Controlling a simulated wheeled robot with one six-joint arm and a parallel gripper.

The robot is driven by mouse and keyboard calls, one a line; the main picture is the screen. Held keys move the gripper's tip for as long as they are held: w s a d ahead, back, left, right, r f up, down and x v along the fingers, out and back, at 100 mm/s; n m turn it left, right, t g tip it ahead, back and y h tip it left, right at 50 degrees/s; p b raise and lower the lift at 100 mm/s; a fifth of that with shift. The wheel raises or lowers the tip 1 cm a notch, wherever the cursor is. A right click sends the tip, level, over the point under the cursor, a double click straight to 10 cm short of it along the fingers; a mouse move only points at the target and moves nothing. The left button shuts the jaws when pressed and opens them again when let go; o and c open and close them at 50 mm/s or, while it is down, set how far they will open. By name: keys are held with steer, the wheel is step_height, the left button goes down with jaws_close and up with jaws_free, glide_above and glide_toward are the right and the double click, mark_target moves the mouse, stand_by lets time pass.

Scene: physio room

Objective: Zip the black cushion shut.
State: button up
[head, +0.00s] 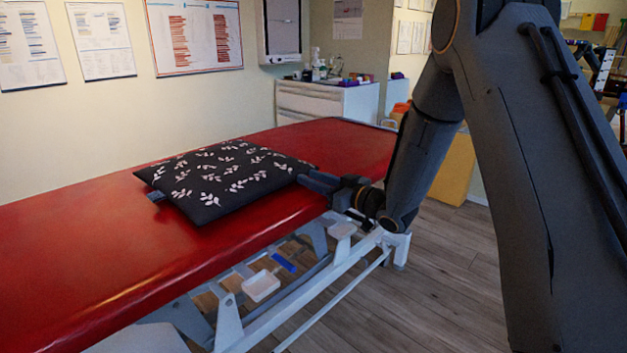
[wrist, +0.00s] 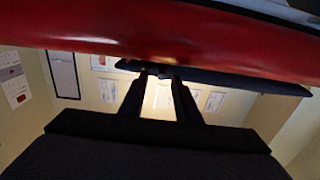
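The black cushion (head: 222,178) with white leaf sprigs lies flat on the red treatment table (head: 60,235). A small blue-grey tab (head: 156,196) sticks out at its left corner. In the wrist view the cushion shows as a dark strip (wrist: 235,79) along the red table edge. My gripper (head: 308,181) is at the cushion's right corner, at the table's near edge. In the wrist view its two fingers (wrist: 157,76) stand apart, with a gap between them and their tips at the cushion's edge. A small dark piece shows near the tips; I cannot tell whether it is a zip pull.
The table's white metal frame (head: 300,300) stands below my gripper on a wooden floor. A white cabinet (head: 325,108) with small items stands behind the table's far end. The table top left of the cushion is clear.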

steer(key=v, duration=0.8)
steer(key=shift+p, duration=0.45)
steer(key=shift+w+a, duration=0.1)
steer(key=shift+a, duration=0.05)
